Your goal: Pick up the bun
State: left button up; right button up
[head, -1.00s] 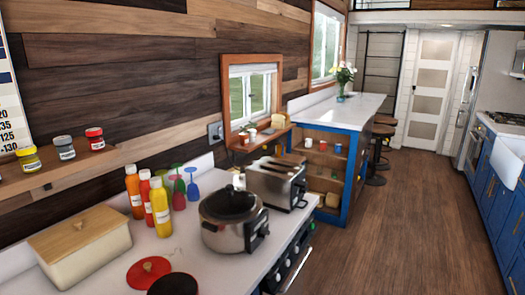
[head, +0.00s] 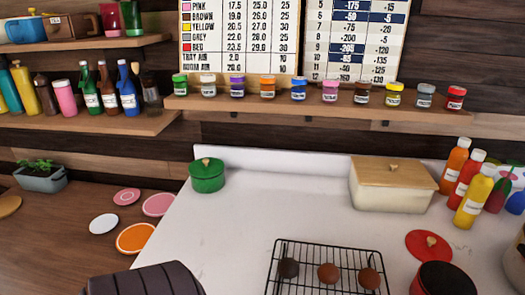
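A black wire cooling rack (head: 328,252) stands on the white counter at the bottom centre. Three small round bun-like things lie on it in a row: a very dark one (head: 288,267) at the left, an orange-brown one (head: 328,273) in the middle and a reddish-brown one (head: 369,278) at the right. Which one is the task's bun I cannot tell. Neither of my grippers shows in the head view.
A red lid (head: 428,245) and a red-rimmed dark pot (head: 443,280) are right of the rack. A cream box (head: 391,184), sauce bottles (head: 474,195) and a green pot (head: 207,175) stand behind. A dark ribbed object (head: 145,280) is at lower left. The counter's middle is clear.

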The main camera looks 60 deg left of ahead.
aim_at(328, 274)
jog(key=u, duration=1.5)
